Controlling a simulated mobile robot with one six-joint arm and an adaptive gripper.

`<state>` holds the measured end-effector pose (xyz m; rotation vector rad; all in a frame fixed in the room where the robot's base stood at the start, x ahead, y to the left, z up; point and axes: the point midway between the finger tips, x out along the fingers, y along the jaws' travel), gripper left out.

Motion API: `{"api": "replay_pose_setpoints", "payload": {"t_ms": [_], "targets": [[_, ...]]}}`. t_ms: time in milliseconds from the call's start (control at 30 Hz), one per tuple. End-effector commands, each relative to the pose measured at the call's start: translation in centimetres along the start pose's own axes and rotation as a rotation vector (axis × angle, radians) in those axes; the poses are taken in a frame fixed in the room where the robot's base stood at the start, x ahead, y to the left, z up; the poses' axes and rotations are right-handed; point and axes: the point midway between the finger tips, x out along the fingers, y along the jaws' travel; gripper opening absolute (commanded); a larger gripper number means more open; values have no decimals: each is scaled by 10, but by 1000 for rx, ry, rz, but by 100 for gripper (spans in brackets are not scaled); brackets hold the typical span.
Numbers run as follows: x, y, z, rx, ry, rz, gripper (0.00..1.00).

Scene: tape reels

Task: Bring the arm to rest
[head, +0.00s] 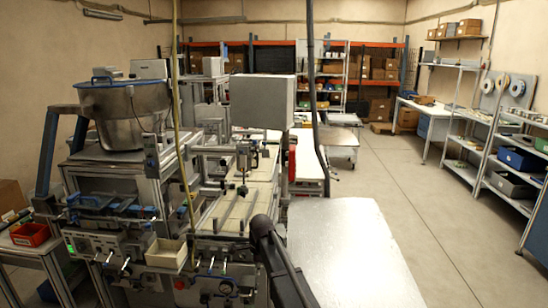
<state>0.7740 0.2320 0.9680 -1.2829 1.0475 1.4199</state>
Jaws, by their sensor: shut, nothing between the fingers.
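A dark arm link, which I take to be part of my arm (278,262), rises from the bottom edge of the head view. It leans up and left to a rounded dark joint in front of the grey machine. The link stands left of a pale, bare tabletop (350,250). My gripper is not in view, and no fingers show at the end of the visible link. I cannot see the rest of the arm.
A machine with a steel bowl (125,112) and a control box (262,102) fills the left. A small cream bin (167,254) sits at its front. Shelves with tape reels (517,88) and blue bins (522,158) line the right wall. The floor (400,180) between is clear.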

Motion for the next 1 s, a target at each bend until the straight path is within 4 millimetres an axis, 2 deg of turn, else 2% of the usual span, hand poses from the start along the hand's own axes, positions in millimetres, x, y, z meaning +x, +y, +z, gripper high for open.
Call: {"api": "replay_pose_setpoints", "payload": {"t_ms": [33, 400, 700, 1000], "targets": [[-1, 18, -14, -51, 4, -2, 0], [-6, 104, -85, -489, 36, -1, 0], [-10, 178, -130, -845, 61, 14, 0], [-12, 250, -164, -1183, 79, 39, 0]]}}
